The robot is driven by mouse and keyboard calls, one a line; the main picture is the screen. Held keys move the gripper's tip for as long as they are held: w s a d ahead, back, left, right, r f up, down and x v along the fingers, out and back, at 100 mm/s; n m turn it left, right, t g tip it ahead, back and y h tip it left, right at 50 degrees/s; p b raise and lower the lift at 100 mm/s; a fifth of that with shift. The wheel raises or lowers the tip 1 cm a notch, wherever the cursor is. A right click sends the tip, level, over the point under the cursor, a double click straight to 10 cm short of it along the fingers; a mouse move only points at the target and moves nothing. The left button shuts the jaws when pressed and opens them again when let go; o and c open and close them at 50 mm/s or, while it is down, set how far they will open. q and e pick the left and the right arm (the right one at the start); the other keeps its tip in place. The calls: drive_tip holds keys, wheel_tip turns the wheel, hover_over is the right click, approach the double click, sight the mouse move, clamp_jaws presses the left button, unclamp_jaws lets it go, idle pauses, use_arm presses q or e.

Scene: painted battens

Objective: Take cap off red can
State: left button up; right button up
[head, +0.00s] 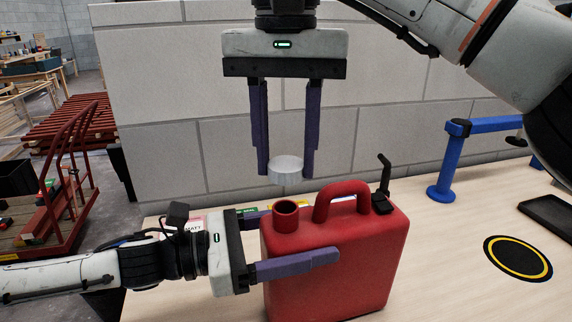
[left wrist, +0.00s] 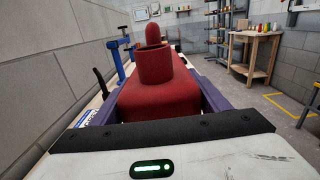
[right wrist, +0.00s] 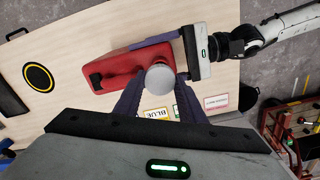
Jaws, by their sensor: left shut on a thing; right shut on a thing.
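The red can (head: 335,262) stands upright on the table, with its open spout (head: 286,212) at the left and a handle on top. My left gripper (head: 303,238) is shut on the can's sides, from the spout end. The left wrist view shows the can (left wrist: 160,98) between its fingers. My right gripper (head: 286,172) points down above the spout, shut on the pale grey round cap (head: 285,172). The cap is apart from the spout, a little above it. In the right wrist view the cap (right wrist: 160,79) hides the spout.
A black disc with a yellow ring (head: 518,258) lies on the table (head: 440,275) at right. Behind are a blue post (head: 446,170) and a black tray (head: 550,215). A block wall (head: 170,110) stands behind the table. Labels, including a yellow one (right wrist: 158,114), lie beside the can.

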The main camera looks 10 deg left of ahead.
use_arm(q)
drive_tip(key=o, duration=2.2)
drive_tip(key=shift+c, duration=0.2)
